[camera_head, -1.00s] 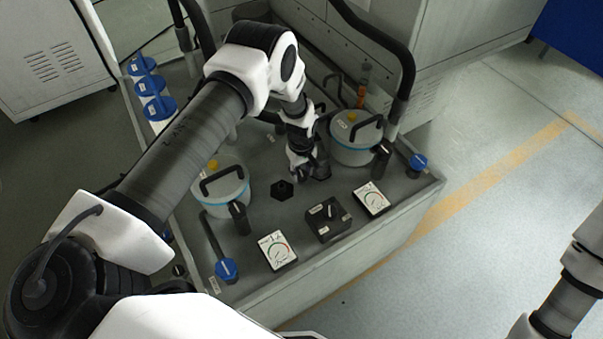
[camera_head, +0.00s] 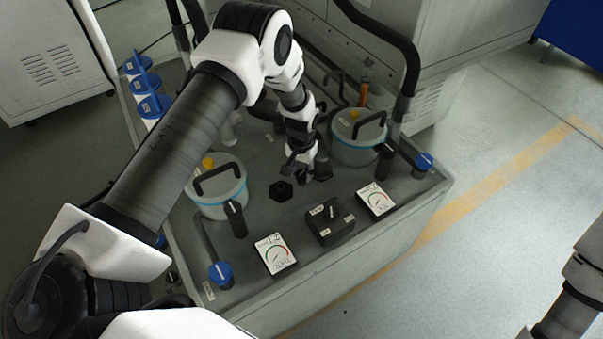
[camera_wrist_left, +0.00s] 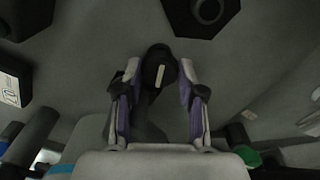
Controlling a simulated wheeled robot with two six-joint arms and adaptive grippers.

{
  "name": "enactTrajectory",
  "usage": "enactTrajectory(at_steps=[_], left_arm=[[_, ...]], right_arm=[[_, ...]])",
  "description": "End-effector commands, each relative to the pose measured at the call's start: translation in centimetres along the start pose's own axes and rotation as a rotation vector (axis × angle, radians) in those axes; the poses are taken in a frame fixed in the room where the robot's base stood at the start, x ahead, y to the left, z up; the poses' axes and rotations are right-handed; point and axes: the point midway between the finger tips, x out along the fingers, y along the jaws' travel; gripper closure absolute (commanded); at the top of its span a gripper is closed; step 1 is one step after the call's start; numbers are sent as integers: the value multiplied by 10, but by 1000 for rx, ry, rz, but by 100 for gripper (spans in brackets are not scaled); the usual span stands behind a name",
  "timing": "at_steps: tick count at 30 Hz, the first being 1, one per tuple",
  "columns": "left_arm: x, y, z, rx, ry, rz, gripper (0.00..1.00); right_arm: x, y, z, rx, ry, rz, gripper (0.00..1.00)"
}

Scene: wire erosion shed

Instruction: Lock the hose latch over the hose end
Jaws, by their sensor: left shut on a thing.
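My left gripper (camera_head: 304,170) reaches down over the grey deck, between the two lidded canisters. In the left wrist view its two fingers (camera_wrist_left: 158,95) stand on either side of a black round-ended piece with a pale stripe, which looks like the hose latch (camera_wrist_left: 160,62); the gripper is shut on it. In the head view the arm and fingers largely hide this piece. A black hexagonal fitting (camera_head: 281,190) sits on the deck just left of the gripper, and at the top of the wrist view (camera_wrist_left: 205,12). I cannot make out the hose end for certain. My right gripper is out of view.
Canisters with black handles stand left (camera_head: 218,190) and right (camera_head: 357,138) of the gripper. A black switch box (camera_head: 329,221), two dial gauges (camera_head: 274,254) (camera_head: 376,199) and blue knobs (camera_head: 221,274) (camera_head: 424,161) line the front. A thick black hose (camera_head: 409,60) rises behind.

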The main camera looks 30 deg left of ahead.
Motion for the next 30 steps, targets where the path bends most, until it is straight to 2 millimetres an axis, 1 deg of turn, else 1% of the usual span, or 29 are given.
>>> enactTrajectory(at_steps=[1, 6, 15, 21, 30], left_arm=[[3, 0, 0, 41, 0, 0, 96], [3, 0, 0, 185, -1, 0, 96], [2, 0, 0, 358, -1, 0, 96], [1, 0, 1, 408, -2, 1, 96], [1, 0, 1, 422, -2, 0, 96]], right_arm=[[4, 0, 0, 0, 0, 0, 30], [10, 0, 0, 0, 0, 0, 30], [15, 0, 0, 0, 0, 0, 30], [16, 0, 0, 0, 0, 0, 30], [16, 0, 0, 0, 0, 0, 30]])
